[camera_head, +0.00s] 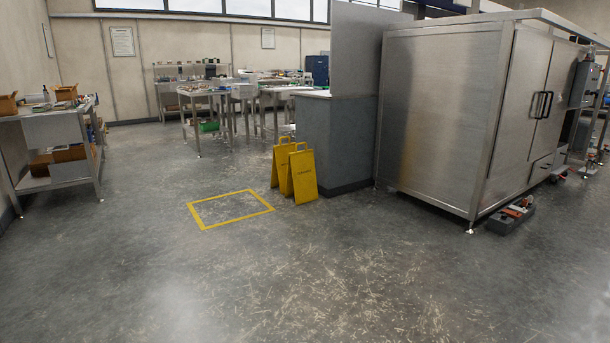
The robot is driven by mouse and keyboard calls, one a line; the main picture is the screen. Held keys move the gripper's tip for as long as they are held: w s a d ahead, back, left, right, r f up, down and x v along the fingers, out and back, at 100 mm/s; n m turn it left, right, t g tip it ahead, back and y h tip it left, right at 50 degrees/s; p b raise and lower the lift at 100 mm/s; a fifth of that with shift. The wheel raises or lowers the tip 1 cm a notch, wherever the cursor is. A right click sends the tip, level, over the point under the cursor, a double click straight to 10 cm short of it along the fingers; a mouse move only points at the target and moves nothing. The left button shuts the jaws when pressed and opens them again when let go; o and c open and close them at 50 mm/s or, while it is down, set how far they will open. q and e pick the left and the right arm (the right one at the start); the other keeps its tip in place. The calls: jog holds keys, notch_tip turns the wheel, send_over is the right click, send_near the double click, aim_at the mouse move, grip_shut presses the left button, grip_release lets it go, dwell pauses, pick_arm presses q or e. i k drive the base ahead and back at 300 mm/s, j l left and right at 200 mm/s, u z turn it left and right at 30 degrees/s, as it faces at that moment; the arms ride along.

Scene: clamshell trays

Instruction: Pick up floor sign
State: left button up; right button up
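Yellow floor signs (304,176) stand upright on the grey floor near the middle of the head view. There look to be two of them close together, the rear one (281,162) partly hidden behind the front one. Each has a handle opening at the top. They stand beside the grey partition counter, just right of a yellow square outline (231,208) marked on the floor. The square is empty. Neither of my grippers shows in this view.
The grey counter (335,143) and a large steel cabinet (440,115) block the right side. A low grey tray with items (511,217) lies at the cabinet's foot. A steel bench (62,130) stands at left, with worktables (212,98) at the back. The foreground floor is clear.

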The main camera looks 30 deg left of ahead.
aim_at(280, 154)
jog(key=i+j+u, duration=1.1)
jog(key=i, duration=0.3)
jog(key=i+u, duration=0.35)
jog(key=i, duration=0.15)
jog(key=i+z, duration=0.1)
jog(key=i, duration=0.65)
jog(key=i+j, duration=0.15)
jog(key=i, duration=0.55)
jog(key=i+j+z, duration=0.15)
jog(key=i, duration=0.55)
jog(key=i+j+z, duration=0.15)
jog(key=i+z, duration=0.15)
jog(key=i, duration=0.15)
jog(key=i+j+z, duration=0.2)
jog(key=i+z, duration=0.15)
jog(key=k+l, duration=0.2)
jog(key=l, duration=0.2)
